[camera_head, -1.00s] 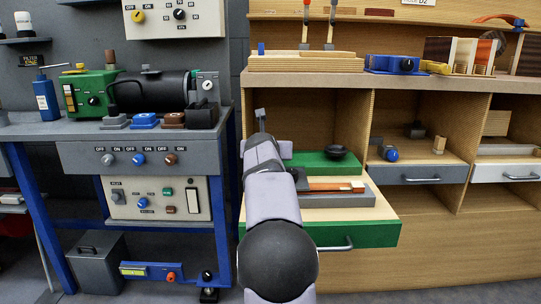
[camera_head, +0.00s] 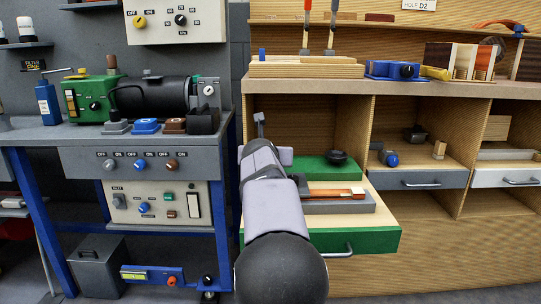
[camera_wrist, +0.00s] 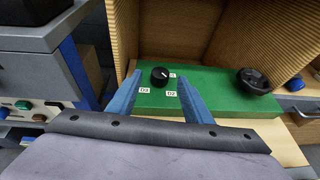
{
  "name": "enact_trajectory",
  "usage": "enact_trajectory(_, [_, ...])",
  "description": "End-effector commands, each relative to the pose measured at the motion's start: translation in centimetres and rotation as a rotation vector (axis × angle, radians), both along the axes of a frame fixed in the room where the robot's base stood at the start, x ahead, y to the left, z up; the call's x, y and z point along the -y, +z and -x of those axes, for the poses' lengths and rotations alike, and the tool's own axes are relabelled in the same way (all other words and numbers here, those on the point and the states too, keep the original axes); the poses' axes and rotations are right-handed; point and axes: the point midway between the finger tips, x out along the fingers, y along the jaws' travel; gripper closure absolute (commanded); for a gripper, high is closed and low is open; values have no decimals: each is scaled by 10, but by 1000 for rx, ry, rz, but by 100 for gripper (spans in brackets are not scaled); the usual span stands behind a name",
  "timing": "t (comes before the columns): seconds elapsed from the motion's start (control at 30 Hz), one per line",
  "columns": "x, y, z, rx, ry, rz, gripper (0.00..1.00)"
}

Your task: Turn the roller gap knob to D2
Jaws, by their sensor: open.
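The black roller gap knob (camera_wrist: 159,77) stands on a green block (camera_wrist: 215,88) in the wrist view. Small white labels lie around it: one at front left that looks like D3 (camera_wrist: 145,90), one in front that looks like D2 (camera_wrist: 171,94), and one to the right, too small to read. A pale pointer mark shows on the knob, toward its right side. My gripper (camera_wrist: 159,80) is open, its blue fingers spread left and right of the knob in the picture; contact cannot be told. In the head view my arm hides the knob, and the green block (camera_head: 318,167) shows beyond it.
A black round handwheel (camera_wrist: 254,81) stands on the same block to the right. The block sits in an open cubby above a green-fronted drawer (camera_head: 375,238). A wooden divider wall rises close on the left. A grey bench (camera_head: 80,160) stands left.

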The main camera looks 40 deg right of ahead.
Motion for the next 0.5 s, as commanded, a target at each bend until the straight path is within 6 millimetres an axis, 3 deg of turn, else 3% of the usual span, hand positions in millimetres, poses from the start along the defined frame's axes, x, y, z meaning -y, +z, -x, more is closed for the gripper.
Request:
enact_trajectory(0.2, [-18, 10, 14, -2, 2, 0, 54])
enact_trajectory(0.5, [-24, 12, 19, -1, 1, -2, 54])
